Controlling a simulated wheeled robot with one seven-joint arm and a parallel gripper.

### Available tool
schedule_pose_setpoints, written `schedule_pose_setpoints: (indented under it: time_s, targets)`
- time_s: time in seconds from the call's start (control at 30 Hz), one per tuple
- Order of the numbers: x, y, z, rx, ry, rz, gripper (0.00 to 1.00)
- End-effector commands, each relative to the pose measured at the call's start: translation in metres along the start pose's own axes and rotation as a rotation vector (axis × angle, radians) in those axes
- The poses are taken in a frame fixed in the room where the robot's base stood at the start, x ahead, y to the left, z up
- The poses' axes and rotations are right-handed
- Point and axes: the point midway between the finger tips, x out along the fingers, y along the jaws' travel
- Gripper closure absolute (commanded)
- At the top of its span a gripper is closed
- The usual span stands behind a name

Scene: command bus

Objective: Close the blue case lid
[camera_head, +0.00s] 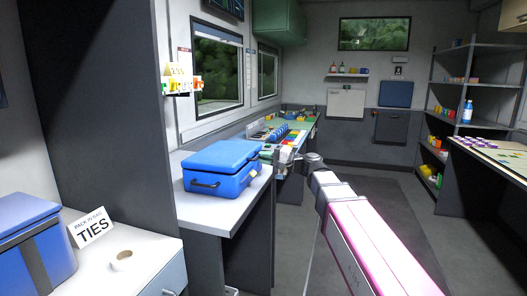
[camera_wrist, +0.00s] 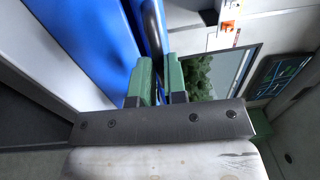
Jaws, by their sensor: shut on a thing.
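The blue case (camera_head: 212,182) stands on a white-topped counter, with a dark handle (camera_head: 205,185) on its near side. Its blue lid (camera_head: 222,155) lies over the body and looks down or nearly so; I cannot tell whether it is fully seated. My gripper (camera_head: 268,153) is at the right side of the case, at about lid height. In the wrist view, its green fingers (camera_wrist: 159,88) are closed around a dark curved handle (camera_wrist: 152,30) beside the blue case surface (camera_wrist: 100,40). The part between the fingertips is mostly hidden.
A green-topped bench (camera_head: 300,130) with small items lies beyond. Shelves (camera_head: 465,95) stand at the right. The floor aisle (camera_head: 385,200) is clear.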

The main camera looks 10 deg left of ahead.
Motion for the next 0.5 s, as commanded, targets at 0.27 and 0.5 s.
schedule_pose_setpoints:
  time_s: [0.27,0.5]
  targets:
    - [-0.001,0.013,0.000,0.000,-0.001,0.004,1.00]
    - [-0.001,0.016,0.000,0.000,-0.002,0.009,1.00]
